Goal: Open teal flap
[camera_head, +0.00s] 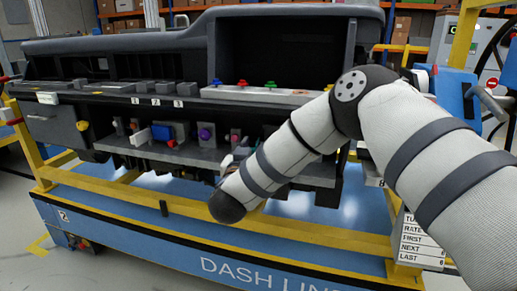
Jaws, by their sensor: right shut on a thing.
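No teal flap can be made out in the head view; my right arm covers part of the dashboard's front. My right arm comes in from the right and bends down across the dashboard module (100,48). My right gripper (232,158) is at the lower shelf (180,152), mostly hidden behind my own wrist. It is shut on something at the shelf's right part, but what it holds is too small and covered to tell. My left gripper is not in view.
Several coloured knobs sit on a ledge (255,94) above. A yellow frame rail (200,212) runs in front, above a blue base (120,232).

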